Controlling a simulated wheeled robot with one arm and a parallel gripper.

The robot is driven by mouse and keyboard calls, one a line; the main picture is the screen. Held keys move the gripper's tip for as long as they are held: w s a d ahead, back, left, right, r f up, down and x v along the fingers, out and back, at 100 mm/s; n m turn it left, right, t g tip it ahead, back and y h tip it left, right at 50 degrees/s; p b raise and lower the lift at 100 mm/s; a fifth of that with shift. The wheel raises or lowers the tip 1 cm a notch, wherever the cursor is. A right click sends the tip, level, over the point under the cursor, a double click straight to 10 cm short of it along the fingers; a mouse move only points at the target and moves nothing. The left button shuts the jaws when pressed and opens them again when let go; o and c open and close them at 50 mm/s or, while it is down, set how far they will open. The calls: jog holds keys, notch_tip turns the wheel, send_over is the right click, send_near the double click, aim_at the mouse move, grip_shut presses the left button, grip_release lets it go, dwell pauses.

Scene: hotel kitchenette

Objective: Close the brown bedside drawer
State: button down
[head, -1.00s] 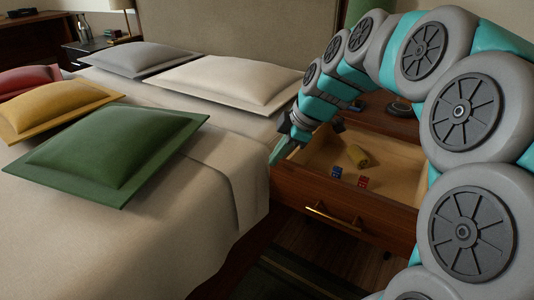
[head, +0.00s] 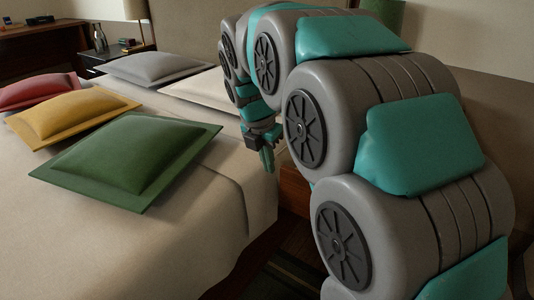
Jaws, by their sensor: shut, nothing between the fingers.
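A small piece of the brown wooden bedside drawer (head: 293,188) shows between the bed edge and my arm. The rest of the drawer, its handle and its inside are hidden behind my arm, so I cannot tell how far it stands open. My gripper (head: 267,160) points down at the right edge of the bed, just left of the visible brown wood. Its fingers are shut with nothing between them. I cannot tell whether it touches the wood or the bed.
The bed (head: 185,225) fills the left and middle. A green pillow (head: 130,155), a yellow pillow (head: 68,115) and several others lie on it. A dark far nightstand (head: 105,62) stands at the back left. A strip of dark floor shows right of the bed.

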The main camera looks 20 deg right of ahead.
jog(key=w+d+f, duration=0.3)
jog(key=d+f, duration=0.1)
dwell(0.4)
jog(key=shift+w+d, duration=0.1)
jog(key=shift+d, duration=0.05)
